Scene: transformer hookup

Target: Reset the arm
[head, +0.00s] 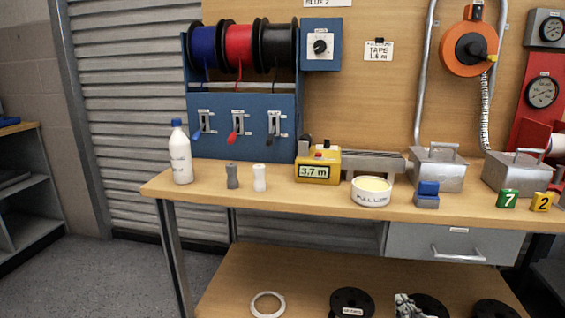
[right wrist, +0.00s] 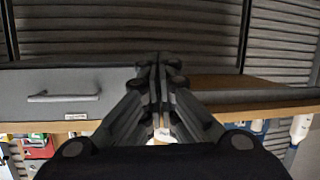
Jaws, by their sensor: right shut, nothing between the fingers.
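My right gripper (head: 406,303) shows at the bottom of the head view, low in front of the bench and over the lower shelf. In the right wrist view its fingers (right wrist: 158,75) are together with nothing between them. It touches no object that I can make out. That wrist picture appears upside down, with the bench edge and drawer (right wrist: 60,92) beyond the fingers. My left gripper is not in either view.
Black reels (head: 351,302) and a white ring (head: 268,304) lie on the lower shelf (head: 300,268). Floor is clear at left.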

